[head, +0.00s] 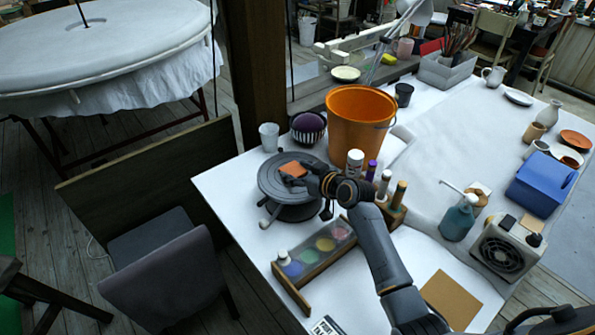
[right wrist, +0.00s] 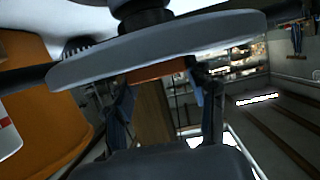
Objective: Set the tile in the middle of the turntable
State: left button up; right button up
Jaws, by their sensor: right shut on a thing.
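The tile (head: 293,169) is a small flat orange-brown square. It lies over the dark grey round turntable (head: 269,190) near the table's left edge, around the middle of the disc. My right gripper (head: 306,177) reaches in from the right and is shut on the tile. In the right wrist view the picture is turned over: the tile (right wrist: 160,71) shows edge-on between the fingertips, against or very close to the face of the turntable disc (right wrist: 100,58). I cannot tell if it touches. My left gripper is not in view.
An orange bucket (head: 358,118) stands behind my right gripper. A striped dark bowl (head: 308,127) and a pale cup (head: 269,137) stand behind the turntable. Bottles (head: 355,162) and a paint-pot tray (head: 318,252) are close to my arm. The middle of the table has free room.

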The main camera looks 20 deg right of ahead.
jog(key=o, duration=1.2)
jog(key=shift+r, duration=0.15)
jog(key=shift+s+d, duration=0.15)
jog(key=shift+s, duration=0.15)
jog(key=v, duration=1.1)
jog(key=shift+s+r, duration=0.15)
jog(key=shift+r, duration=0.05)
